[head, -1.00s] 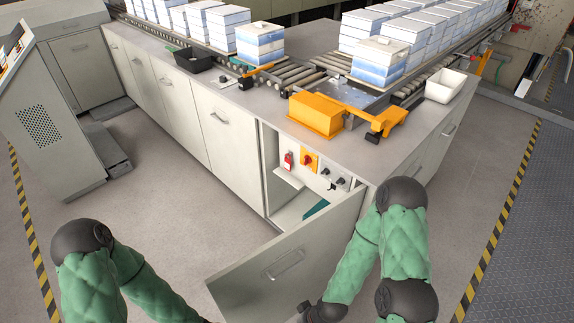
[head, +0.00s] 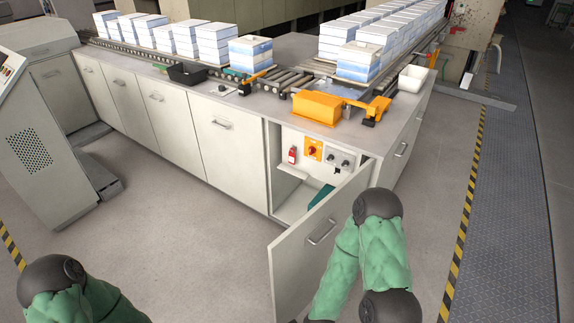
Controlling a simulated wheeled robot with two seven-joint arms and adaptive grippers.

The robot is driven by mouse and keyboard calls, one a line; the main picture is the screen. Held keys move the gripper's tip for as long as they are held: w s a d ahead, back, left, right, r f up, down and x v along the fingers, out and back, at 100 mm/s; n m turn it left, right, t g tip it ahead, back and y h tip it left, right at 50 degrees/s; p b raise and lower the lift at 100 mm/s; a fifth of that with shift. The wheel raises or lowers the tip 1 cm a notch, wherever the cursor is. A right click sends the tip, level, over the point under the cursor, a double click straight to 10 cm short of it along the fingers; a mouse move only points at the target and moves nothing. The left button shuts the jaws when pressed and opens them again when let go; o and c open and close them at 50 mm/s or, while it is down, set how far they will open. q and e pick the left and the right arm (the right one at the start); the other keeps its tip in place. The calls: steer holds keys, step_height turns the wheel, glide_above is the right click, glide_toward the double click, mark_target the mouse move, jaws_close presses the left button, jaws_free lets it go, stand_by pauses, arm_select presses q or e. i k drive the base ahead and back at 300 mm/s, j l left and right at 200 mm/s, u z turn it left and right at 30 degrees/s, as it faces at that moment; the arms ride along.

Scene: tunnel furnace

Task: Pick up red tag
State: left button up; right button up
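A small red tag (head: 293,154) hangs inside the open cabinet compartment, on the left of the back panel. An orange plate with a red rotary switch (head: 313,150) is just to its right. The cabinet door (head: 318,238) stands swung open toward me. My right arm, in green padding, comes up in front of the door at the lower right. Its gripper is hidden or below the picture. My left arm shows only at the bottom left corner, and its gripper is out of view.
Dark knobs (head: 339,160) sit right of the switch. A teal object (head: 320,196) lies low in the compartment. Above, the counter carries an orange box (head: 317,105), a black tray (head: 187,73), a white bin (head: 412,78) and roller conveyors with white-blue stacks. The floor left of the door is clear.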

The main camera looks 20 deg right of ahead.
mark_target(292, 156)
steer(key=i+j+z, duration=0.1)
steer(key=j, duration=0.3)
steer(key=i+j+z, duration=0.1)
steer(key=j, duration=0.35)
steer(key=i+j+z, duration=0.15)
steer(key=j, duration=0.25)
steer(key=j+z, duration=0.1)
steer(key=j, duration=0.35)
steer(key=i+j+z, duration=0.3)
steer(key=i+j, duration=0.4)
steer(key=i, duration=0.2)
steer(key=i+j+z, duration=0.35)
steer(key=i+j, duration=0.5)
steer(key=i+z, duration=0.15)
steer(key=i, duration=0.9)
